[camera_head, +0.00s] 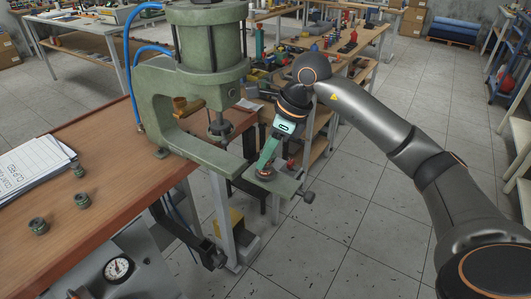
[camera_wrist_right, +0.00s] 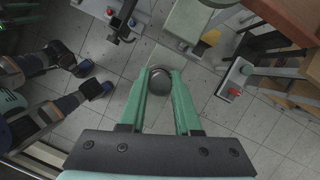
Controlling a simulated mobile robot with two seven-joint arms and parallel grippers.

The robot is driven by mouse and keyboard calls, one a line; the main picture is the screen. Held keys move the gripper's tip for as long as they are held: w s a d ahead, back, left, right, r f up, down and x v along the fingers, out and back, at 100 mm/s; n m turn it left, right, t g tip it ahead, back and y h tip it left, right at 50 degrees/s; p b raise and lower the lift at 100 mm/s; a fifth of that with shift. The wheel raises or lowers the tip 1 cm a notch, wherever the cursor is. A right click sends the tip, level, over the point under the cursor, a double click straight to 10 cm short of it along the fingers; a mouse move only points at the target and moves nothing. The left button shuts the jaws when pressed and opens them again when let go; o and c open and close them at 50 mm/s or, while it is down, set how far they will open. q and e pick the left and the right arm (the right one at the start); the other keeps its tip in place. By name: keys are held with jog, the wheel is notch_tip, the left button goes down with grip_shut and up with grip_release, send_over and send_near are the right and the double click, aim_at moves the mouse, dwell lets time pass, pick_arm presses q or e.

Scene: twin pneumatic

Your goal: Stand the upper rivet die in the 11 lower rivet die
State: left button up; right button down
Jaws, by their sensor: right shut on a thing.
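My right gripper (camera_head: 265,168) has long teal fingers pointing down, just right of the green press's lower arm. In the right wrist view its fingers (camera_wrist_right: 160,85) are shut on a dark, round-ended piece (camera_wrist_right: 160,82), which I take to be the upper rivet die. In the head view the piece (camera_head: 265,174) is small and partly covered by the fingertips. Several dark, ring-like metal pieces stand on the wooden table, among them one at the front (camera_head: 38,226) and one beside it (camera_head: 82,200). I cannot read a number 11 on any. My left gripper is not in view.
The green press (camera_head: 206,68) stands at the right edge of the wooden table (camera_head: 122,160), with a blue hose behind it. A paper stack (camera_head: 34,166) lies at the table's left. A pressure gauge (camera_head: 118,268) sits below. Open tiled floor (camera_head: 350,205) is at the right.

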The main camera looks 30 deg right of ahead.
jog(key=shift+f, duration=0.15)
jog(key=c, duration=0.6)
grip_release()
